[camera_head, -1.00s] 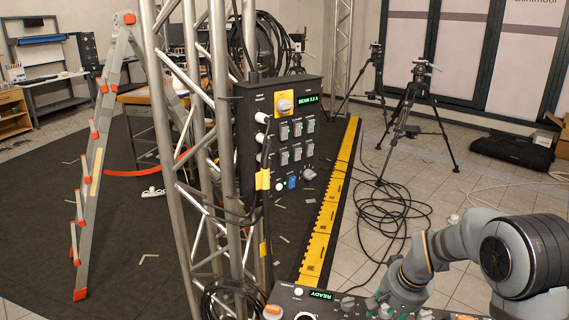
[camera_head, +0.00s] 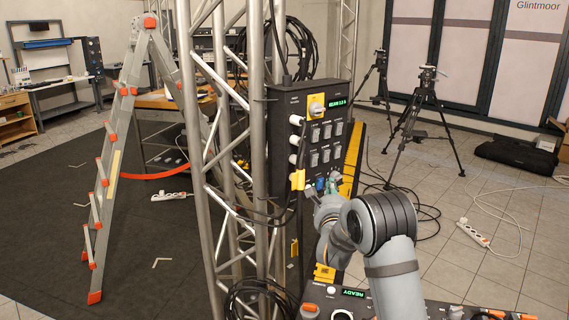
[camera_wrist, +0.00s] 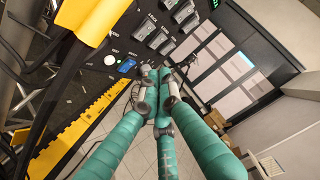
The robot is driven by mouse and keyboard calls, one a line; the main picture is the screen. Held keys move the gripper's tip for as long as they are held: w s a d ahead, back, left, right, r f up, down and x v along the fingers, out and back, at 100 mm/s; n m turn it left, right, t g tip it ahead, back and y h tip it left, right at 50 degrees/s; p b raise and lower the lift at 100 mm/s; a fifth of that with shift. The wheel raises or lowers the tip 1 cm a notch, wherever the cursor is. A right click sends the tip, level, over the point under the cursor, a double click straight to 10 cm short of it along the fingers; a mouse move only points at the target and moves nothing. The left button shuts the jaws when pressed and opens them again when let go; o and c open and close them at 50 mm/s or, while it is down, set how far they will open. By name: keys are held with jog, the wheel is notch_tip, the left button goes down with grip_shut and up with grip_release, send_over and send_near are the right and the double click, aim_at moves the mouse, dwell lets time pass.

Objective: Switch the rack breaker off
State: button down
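The black breaker panel (camera_head: 312,135) hangs on the truss, with a green-lit display (camera_head: 337,103) and a yellow-backed rotary knob (camera_head: 316,107) at its top. Rows of grey breaker switches (camera_head: 326,145) fill its middle; their labels are too small to read for sure, so I cannot tell which is the rack breaker. Some show in the wrist view (camera_wrist: 164,44). A blue switch (camera_wrist: 127,65) and a white button (camera_wrist: 110,60) sit below them. My gripper (camera_wrist: 156,76) has its teal fingertips close together before the panel's lower right part, hiding what lies behind. Contact cannot be told.
The truss (camera_head: 215,150) and a ladder (camera_head: 115,160) stand to the left. A yellow cable ramp (camera_wrist: 75,135) runs along the floor. Tripods (camera_head: 420,110) stand behind on open tiled floor.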

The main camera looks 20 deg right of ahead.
aim_at(315, 161)
jog(key=shift+a+r+t, duration=0.1)
jog(key=shift+r+t, duration=0.2)
jog(key=shift+r, duration=0.2)
jog(key=w+a+p+x, duration=0.1)
jog(key=a+p+x, duration=0.1)
jog(key=p+x, duration=0.6)
jog(key=shift+p+x, duration=0.4)
jog(key=shift+x, duration=1.95)
jog(key=shift+a+r, duration=0.15)
jog(key=shift+a, duration=0.1)
jog(key=shift+w+d+b, duration=0.1)
jog(key=shift+b, duration=0.2)
